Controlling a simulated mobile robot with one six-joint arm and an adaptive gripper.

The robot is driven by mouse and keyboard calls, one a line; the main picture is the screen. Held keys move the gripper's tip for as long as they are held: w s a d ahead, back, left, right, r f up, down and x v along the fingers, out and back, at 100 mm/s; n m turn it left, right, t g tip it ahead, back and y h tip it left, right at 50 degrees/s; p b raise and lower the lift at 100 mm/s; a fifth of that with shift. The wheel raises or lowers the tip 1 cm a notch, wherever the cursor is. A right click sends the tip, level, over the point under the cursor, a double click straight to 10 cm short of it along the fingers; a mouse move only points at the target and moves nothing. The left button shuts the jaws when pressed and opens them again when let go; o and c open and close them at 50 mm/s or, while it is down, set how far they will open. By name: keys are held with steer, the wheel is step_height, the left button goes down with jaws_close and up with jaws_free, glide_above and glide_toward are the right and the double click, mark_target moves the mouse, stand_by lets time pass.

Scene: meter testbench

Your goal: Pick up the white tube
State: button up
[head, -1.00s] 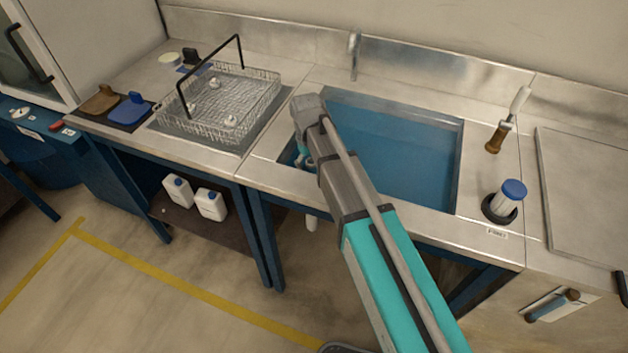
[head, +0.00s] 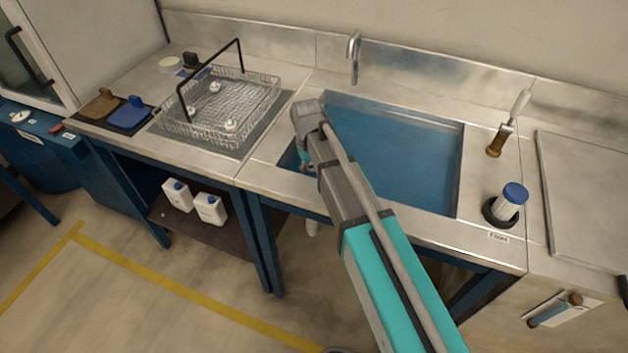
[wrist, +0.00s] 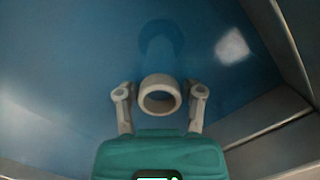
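In the wrist view, a white round tube end (wrist: 160,95) with a dark opening faces the camera inside the blue sink. My gripper (wrist: 160,104) is open, with one pale finger on each side of the tube end and a visible gap on both sides. A bluish, tube-like shape extends beyond the ring, but I cannot tell if it is the tube's lower part. In the head view, my gripper (head: 304,160) is at the sink's left front corner, partly hidden by my wrist. The tube is not clearly visible there.
The sink (head: 405,160) has walls close to my gripper. A wire basket (head: 225,108) stands to the left. A blue-capped container (head: 509,200) in a dark ring and a wooden-handled brush (head: 500,138) are to the right. A faucet (head: 354,58) rises behind.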

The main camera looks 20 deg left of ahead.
jaws_close()
steer(key=shift+r, duration=0.15)
step_height(320, 180, up, 10)
steer(key=p, duration=1)
stand_by(0.7)
